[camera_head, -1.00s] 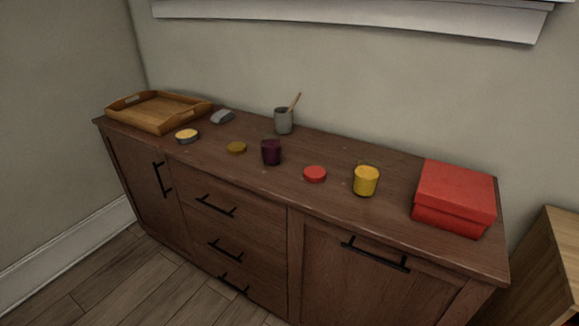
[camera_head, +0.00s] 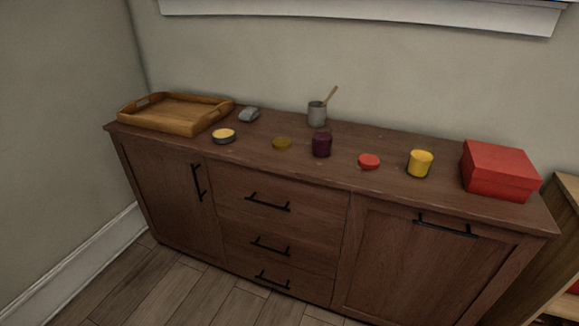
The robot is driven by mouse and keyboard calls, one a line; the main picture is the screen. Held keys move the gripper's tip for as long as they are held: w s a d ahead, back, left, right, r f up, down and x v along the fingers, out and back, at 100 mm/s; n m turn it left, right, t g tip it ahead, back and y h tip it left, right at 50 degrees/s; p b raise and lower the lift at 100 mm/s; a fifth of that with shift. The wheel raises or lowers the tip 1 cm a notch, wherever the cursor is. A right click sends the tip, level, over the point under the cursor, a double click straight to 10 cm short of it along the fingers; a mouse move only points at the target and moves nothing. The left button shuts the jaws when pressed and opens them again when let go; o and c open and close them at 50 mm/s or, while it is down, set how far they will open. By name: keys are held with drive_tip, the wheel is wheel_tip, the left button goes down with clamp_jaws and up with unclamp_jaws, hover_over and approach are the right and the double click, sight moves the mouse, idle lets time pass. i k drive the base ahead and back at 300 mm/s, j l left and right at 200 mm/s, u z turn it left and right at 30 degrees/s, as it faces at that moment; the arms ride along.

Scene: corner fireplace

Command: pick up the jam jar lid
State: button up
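A dark purple jar (camera_head: 322,145), which looks like the jam jar, stands upright near the middle of the wooden sideboard (camera_head: 290,166). A flat round olive-gold lid (camera_head: 282,144) lies just left of it. A flat round red lid (camera_head: 369,161) lies to its right, between it and a yellow jar (camera_head: 420,163). I cannot tell for sure which of the two lids belongs to the jam jar. Both lie apart from the jars. My gripper is not in view.
A wooden tray (camera_head: 131,117), a grey object (camera_head: 249,115) and a low round tin with a yellow top (camera_head: 223,136) are at the left. A grey cup (camera_head: 317,114) with a wooden stick stands behind the purple jar. A red box (camera_head: 499,170) is at the right end. The floor in front looks clear.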

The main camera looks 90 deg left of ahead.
sight(367, 161)
drive_tip(key=u, duration=0.5)
drive_tip(key=k+j+u, duration=0.1)
drive_tip(key=u, duration=0.9)
drive_tip(key=k+j+u, duration=0.1)
drive_tip(key=u, duration=0.4)
